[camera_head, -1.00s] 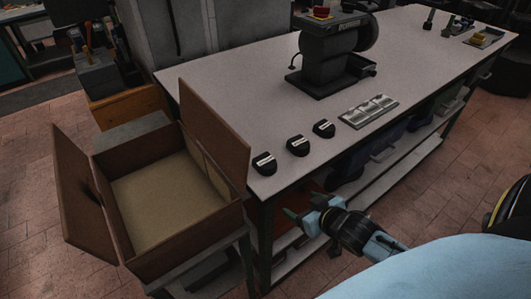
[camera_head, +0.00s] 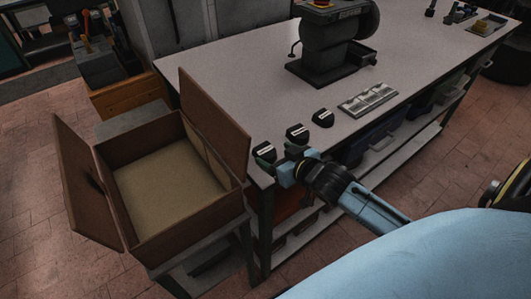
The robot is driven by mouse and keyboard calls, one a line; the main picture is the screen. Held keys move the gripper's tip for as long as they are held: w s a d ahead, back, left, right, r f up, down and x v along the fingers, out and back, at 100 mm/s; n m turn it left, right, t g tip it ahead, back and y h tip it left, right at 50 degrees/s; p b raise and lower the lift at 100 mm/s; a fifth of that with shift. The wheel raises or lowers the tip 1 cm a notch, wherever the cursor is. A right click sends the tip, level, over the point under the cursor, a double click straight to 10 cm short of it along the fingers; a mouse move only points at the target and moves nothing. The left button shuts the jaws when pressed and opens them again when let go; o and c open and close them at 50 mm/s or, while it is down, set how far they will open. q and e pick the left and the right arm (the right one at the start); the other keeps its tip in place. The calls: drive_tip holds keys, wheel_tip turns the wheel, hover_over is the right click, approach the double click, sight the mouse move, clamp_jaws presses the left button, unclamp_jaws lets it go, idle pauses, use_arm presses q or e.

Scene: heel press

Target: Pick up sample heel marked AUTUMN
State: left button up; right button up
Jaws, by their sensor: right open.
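Three black sample heels with white labels stand in a row at the near left corner of the table: a left heel (camera_head: 264,153), a middle heel (camera_head: 297,133) and a right heel (camera_head: 323,117). The labels are too small to read, so I cannot tell which is marked AUTUMN. My right gripper (camera_head: 277,159) is open at the table's front edge, close to the left and middle heels. Its fingers partly cover the lower parts of these two heels. I cannot tell if they touch. My left gripper is not in view.
An open cardboard box (camera_head: 133,248) stands left of the table (camera_head: 229,82), one flap rising near the left heel. A metal plate (camera_head: 367,100) lies right of the heels. A dark press machine (camera_head: 330,50) stands behind them. The table's middle left is clear.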

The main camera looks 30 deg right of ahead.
sight(267, 152)
drive_tip(key=x, duration=0.5)
drive_tip(key=shift+a, duration=0.25)
drive_tip(key=c, duration=1.1)
